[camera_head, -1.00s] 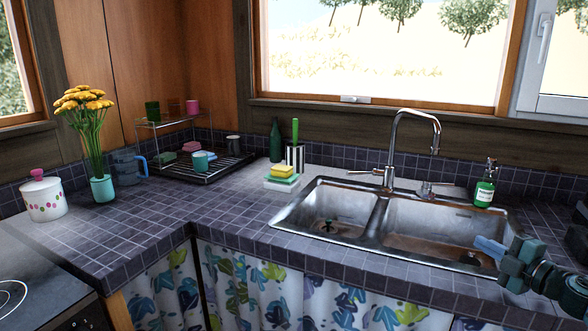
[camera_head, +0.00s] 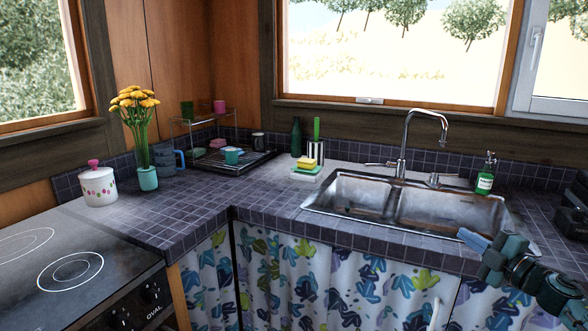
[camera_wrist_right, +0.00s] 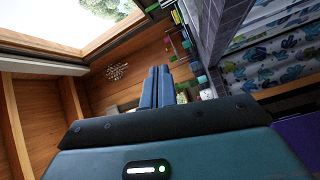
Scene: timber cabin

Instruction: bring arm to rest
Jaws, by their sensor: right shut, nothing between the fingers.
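My right gripper (camera_head: 473,239) comes in from the right edge in the head view. Its blue fingers are together with nothing between them, in front of the counter's front edge below the sink (camera_head: 400,205). In the right wrist view the two blue fingers (camera_wrist_right: 155,88) lie side by side, and the view is tilted. My left gripper is not in view.
The tiled counter (camera_head: 190,218) carries a flower vase (camera_head: 148,178), a white pot (camera_head: 98,187), a dish rack (camera_head: 228,162), sponges (camera_head: 308,166) and a green soap bottle (camera_head: 485,178). A stove (camera_head: 75,265) stands at the left. Patterned curtains (camera_head: 350,285) hang below the counter.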

